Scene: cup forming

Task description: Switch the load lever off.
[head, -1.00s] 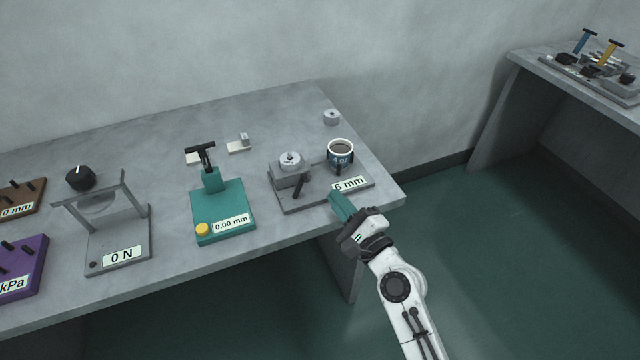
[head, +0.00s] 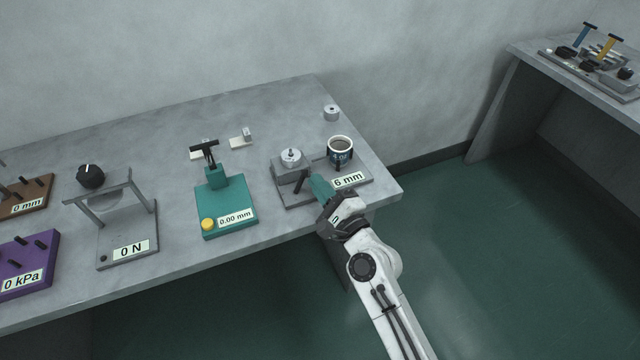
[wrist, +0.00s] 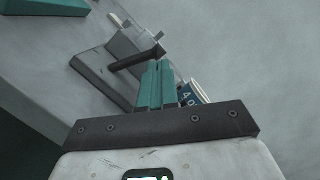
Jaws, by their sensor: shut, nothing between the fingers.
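A grey device (head: 290,196) with a "6 mm" display stands near the right end of the table. A dark lever (head: 300,182) slants up from its front; no label on it is readable, so I cannot tell for sure that it is the load lever. In the wrist view the lever (wrist: 137,59) is a dark bar with a thicker end, just beyond the fingertips. My gripper (head: 319,185) has teal fingers, shut and empty, just right of the lever. The fingers show together in the wrist view (wrist: 157,82); whether they touch the lever I cannot tell.
A dark blue cup (head: 340,152) with brown contents stands on the device's right side, close beyond my fingers. A small metal cylinder (head: 331,113) is behind. A teal gauge (head: 228,207) stands to the left. A farther table (head: 590,85) holds blue and yellow levers.

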